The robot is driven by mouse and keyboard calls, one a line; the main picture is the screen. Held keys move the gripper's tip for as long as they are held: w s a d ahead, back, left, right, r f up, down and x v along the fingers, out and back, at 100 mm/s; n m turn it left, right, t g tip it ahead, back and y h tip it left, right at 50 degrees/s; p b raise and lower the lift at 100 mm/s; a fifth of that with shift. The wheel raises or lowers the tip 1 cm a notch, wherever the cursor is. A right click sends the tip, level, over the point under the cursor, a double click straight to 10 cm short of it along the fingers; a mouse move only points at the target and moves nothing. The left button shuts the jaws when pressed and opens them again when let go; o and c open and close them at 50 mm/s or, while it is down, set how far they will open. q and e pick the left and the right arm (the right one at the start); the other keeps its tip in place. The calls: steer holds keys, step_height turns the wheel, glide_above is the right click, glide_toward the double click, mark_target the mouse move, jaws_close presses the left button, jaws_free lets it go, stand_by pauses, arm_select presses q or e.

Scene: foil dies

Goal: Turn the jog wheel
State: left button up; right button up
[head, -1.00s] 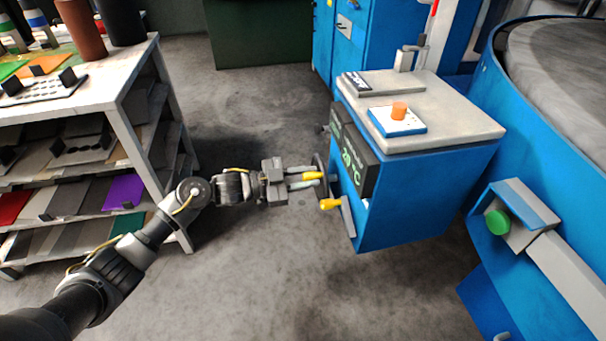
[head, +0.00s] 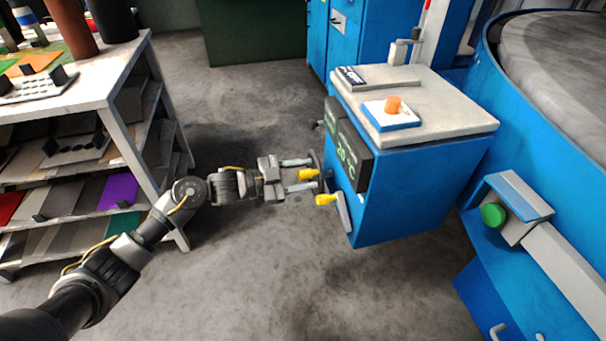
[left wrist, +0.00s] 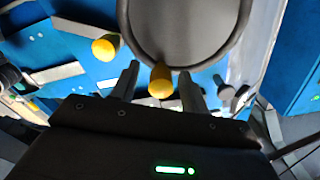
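The jog wheel is a dark grey disc on the left face of the blue control box (head: 420,200). It is edge-on in the head view (head: 317,161) and large in the left wrist view (left wrist: 185,30). Its yellow handle knob (head: 309,174) also shows in the left wrist view (left wrist: 160,82). My left gripper (head: 307,175) is open, with one finger on each side of this knob. The left wrist view shows gaps between the knob and both fingers (left wrist: 158,85). My right gripper is in neither view.
A second yellow knob (head: 326,199) on a grey crank (head: 343,212) sits just below the wheel, close to the lower finger. A dark display (head: 347,155) reads 20 °C. A shelf rack (head: 115,105) stands at left. The floor below is clear.

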arm_select(q)
steer(key=shift+a, duration=0.2)
steer(key=v, duration=1)
steer(key=shift+a, duration=0.25)
steer(key=shift+s, duration=0.1)
